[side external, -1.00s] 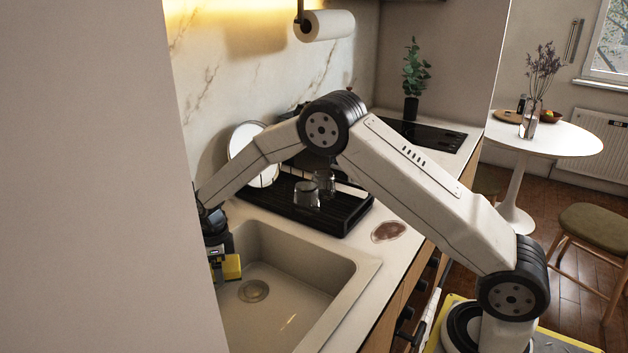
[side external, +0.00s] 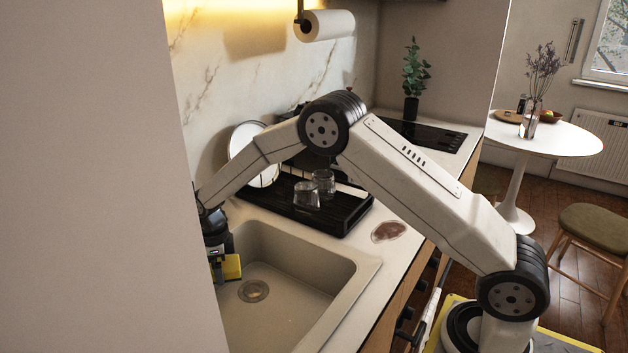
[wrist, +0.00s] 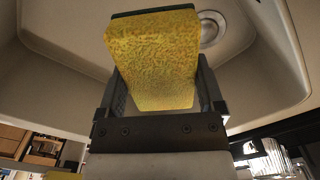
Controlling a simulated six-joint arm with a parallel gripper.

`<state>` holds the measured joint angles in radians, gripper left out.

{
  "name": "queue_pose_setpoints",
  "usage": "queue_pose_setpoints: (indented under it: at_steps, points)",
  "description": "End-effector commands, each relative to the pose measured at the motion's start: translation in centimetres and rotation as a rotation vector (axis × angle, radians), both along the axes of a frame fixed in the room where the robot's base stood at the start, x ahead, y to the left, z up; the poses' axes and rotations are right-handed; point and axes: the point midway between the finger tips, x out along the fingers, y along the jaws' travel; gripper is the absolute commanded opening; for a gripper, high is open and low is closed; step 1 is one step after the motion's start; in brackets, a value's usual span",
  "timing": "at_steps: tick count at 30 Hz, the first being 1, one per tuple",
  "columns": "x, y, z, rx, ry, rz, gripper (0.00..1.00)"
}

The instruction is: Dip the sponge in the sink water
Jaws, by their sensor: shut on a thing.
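The yellow sponge (wrist: 152,58) with a dark scouring side is held between the two fingers of my gripper (wrist: 160,95) in the wrist view. In the side external view the sponge (side external: 232,267) hangs at the left part of the sink (side external: 300,262), and my gripper (side external: 216,262) is partly cut off by the wall. The sink basin is beige with a round drain (side external: 253,291), which also shows in the wrist view (wrist: 211,28). I cannot tell whether the sponge touches the water.
A black drying rack (side external: 325,212) with glasses (side external: 307,195) and a white plate (side external: 246,150) stands behind the sink. The hob (side external: 432,134) is farther back.

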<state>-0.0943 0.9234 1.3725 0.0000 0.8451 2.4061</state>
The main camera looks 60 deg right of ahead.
Motion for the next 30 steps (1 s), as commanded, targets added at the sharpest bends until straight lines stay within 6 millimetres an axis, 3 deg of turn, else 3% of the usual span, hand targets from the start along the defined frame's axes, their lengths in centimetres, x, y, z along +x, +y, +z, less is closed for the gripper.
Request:
queue_pose_setpoints:
  at_steps: [8,22,30]
  points:
    - [0.0,0.0,0.3,0.0,0.0,0.0,0.39]
    - [0.0,0.0,3.3,0.0,-0.001,0.0,0.39]
    - [0.0,0.0,4.0,-0.001,0.001,0.0,0.39]
